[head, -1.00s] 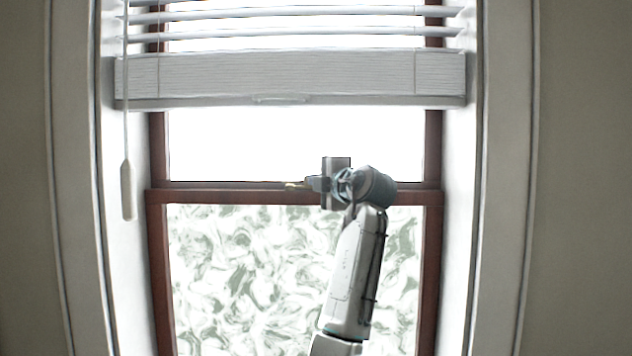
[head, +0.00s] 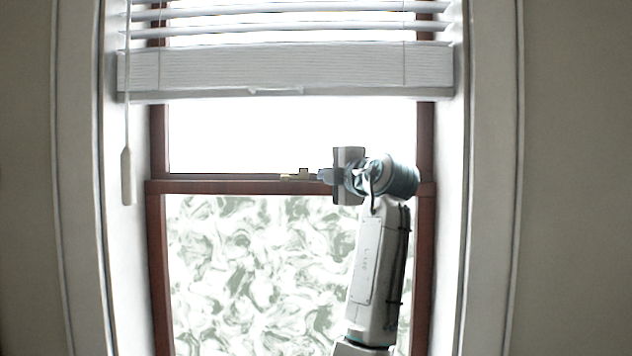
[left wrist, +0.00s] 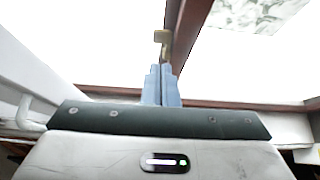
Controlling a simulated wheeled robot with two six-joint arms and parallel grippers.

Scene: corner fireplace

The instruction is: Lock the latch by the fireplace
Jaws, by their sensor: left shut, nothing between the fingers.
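The latch (head: 303,172) is a small brass-coloured piece on top of the brown middle rail of the window. A yellowish part of it points left along the rail. In the left wrist view the latch (left wrist: 162,37) stands just beyond the fingertips. My left gripper (head: 321,175) is at rail height, just right of the latch, with its fingers pointing left at it. In the left wrist view its blue fingers (left wrist: 161,68) are together and hold nothing. A small gap seems to lie between tips and latch; contact is hard to judge. My right gripper is not in view.
A white blind (head: 285,72) hangs over the upper window. Its cord with a white pull (head: 127,176) hangs at the left. The brown rail (head: 230,187) crosses the window, with patterned glass (head: 250,270) below. White casing stands on both sides.

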